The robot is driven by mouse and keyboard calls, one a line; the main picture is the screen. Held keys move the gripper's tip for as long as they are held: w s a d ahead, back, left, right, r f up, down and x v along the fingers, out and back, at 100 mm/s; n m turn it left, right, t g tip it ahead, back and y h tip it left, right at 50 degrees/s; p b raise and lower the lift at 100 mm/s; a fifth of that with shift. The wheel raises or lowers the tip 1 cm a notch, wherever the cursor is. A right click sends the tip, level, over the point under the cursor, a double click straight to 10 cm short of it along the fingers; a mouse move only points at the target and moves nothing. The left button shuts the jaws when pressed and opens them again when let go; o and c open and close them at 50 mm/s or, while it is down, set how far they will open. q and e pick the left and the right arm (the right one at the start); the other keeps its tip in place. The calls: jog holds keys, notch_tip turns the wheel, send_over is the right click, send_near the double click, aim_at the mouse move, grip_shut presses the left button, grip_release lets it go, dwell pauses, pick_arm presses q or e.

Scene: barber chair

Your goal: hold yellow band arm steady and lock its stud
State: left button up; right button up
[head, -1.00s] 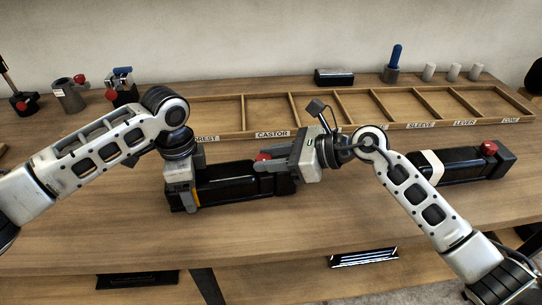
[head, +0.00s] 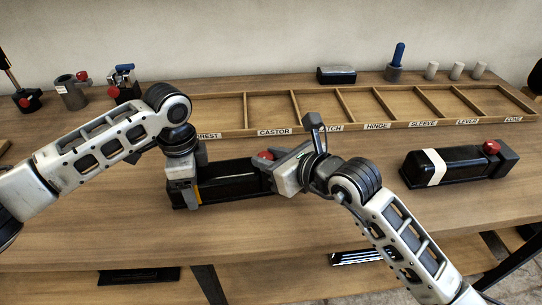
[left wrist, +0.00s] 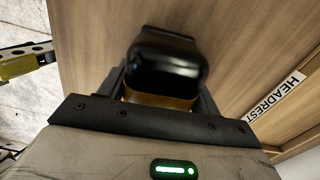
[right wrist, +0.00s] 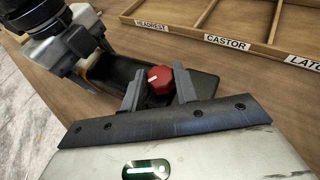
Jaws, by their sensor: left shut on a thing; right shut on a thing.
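The yellow band arm (head: 232,186) is a black padded arm lying on the bench, its yellow band (head: 198,195) partly covered by my left gripper (head: 182,188). That gripper is shut across the arm's left end; in the left wrist view the black arm (left wrist: 168,68) sits between its fingers, with the yellow band (left wrist: 160,102) close to the palm. The red stud (head: 264,155) is at the arm's right end. My right gripper (head: 275,168) is shut on it; in the right wrist view the fingers flank the red stud (right wrist: 161,79), whose white mark shows.
A white-banded black arm (head: 460,166) with its own red stud lies at the right. A labelled wooden tray (head: 360,129) runs behind. Clamps and a cup (head: 72,95) stand back left; a blue-handled tool (head: 397,62) and pale cylinders stand behind the tray.

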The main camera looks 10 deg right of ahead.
jog(key=shift+f, duration=0.1)
jog(key=o, duration=1)
jog(key=shift+d, duration=0.1)
jog(key=v, duration=1.2)
